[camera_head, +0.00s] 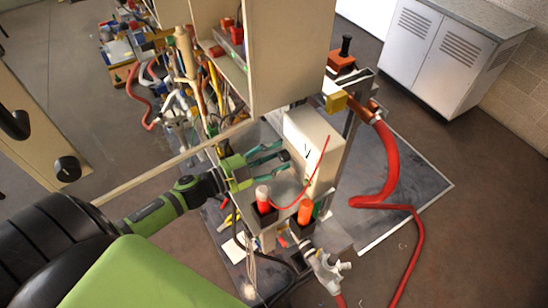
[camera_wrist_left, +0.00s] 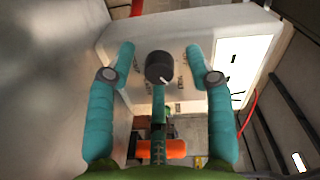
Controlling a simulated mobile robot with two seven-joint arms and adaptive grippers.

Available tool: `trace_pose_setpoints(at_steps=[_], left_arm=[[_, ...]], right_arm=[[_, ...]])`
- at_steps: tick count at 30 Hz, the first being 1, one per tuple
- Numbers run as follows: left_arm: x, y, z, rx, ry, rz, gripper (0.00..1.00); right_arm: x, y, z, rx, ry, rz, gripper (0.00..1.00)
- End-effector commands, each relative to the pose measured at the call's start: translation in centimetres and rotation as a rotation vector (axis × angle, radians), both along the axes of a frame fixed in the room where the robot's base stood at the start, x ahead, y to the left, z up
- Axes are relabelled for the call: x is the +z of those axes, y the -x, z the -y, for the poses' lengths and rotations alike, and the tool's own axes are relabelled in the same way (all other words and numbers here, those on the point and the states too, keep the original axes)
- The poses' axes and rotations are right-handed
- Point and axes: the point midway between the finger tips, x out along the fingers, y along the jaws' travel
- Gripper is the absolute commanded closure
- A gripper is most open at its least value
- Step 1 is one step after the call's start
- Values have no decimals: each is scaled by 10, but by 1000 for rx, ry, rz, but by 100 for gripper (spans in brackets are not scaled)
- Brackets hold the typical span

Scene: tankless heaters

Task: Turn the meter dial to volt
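The meter (camera_head: 312,140) is a pale box on the stand in the head view; its front panel (camera_wrist_left: 222,32) fills the upper wrist view. The black round dial (camera_wrist_left: 159,67) carries a white pointer mark directed to the lower right. Small labels surround the dial, too blurred to read. In the head view my left gripper (camera_head: 278,157) reaches the meter from the left. My right gripper is not in view.
Orange (camera_head: 305,212) and white-topped (camera_head: 263,197) handles stand in holders in front of the meter, with a red wire nearby. A tall beige panel (camera_head: 290,50) rises behind. A thick red hose (camera_head: 390,165) hangs at right. Cluttered tools lie at back left.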

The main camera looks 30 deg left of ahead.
Motion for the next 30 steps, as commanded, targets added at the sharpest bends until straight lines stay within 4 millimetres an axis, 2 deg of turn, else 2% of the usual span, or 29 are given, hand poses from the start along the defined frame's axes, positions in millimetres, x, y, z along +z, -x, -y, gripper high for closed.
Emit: trace_pose_setpoints(at_steps=[6, 10, 24, 30], left_arm=[[-2, 2, 0, -2, 0, -4, 47], [-3, 12, -5, -3, 0, -6, 47], [1, 86, -53, 0, 1, -7, 47], [3, 100, -63, -2, 1, -4, 47]], right_arm=[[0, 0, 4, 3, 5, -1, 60], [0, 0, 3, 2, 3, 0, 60], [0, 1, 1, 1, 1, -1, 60], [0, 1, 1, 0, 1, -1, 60]])
